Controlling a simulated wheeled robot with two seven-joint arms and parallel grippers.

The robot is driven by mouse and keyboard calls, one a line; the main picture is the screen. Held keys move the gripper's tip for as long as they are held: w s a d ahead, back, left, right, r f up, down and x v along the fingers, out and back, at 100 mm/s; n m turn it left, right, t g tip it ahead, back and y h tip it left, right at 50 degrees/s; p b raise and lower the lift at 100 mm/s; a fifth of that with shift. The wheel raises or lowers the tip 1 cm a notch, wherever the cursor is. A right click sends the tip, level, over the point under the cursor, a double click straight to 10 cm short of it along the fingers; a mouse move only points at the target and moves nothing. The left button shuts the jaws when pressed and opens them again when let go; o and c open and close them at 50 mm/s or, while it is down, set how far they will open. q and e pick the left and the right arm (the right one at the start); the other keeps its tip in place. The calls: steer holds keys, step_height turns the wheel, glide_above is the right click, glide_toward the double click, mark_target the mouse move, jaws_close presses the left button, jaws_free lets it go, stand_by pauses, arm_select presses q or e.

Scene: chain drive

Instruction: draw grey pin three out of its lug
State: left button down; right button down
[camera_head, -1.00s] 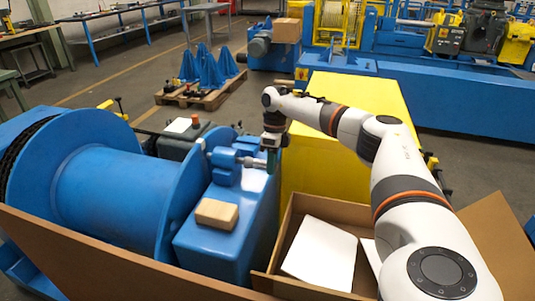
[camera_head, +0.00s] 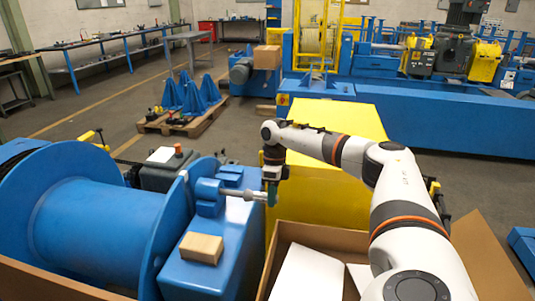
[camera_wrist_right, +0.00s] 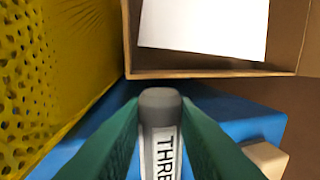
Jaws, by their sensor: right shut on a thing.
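Grey pin three (camera_head: 245,194) lies roughly level, sticking out to the right of its blue lug (camera_head: 207,197) on the blue machine housing. In the right wrist view the pin (camera_wrist_right: 160,130) has a dark grey rounded end and a white label reading "THREE". My right gripper (camera_head: 271,192) is shut on the pin's outer end, with its green fingers on both sides of it. A long stretch of the shank shows between lug and fingers. I cannot tell whether the inner tip is still inside the lug. My left gripper is not in view.
A wooden block (camera_head: 202,249) lies on the blue housing (camera_head: 237,235) below the lug. An open cardboard box (camera_head: 340,237) with white sheets stands below my right arm. A yellow cabinet (camera_head: 330,185) is behind the gripper. A large blue drum (camera_head: 95,225) fills the left.

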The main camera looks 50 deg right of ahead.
steer(key=s+d, duration=0.5)
steer(key=s, duration=0.4)
steer(key=shift+s, duration=0.3)
stand_by(1.1)
steer(key=shift+r+p, duration=0.1)
steer(key=shift+p, duration=0.2)
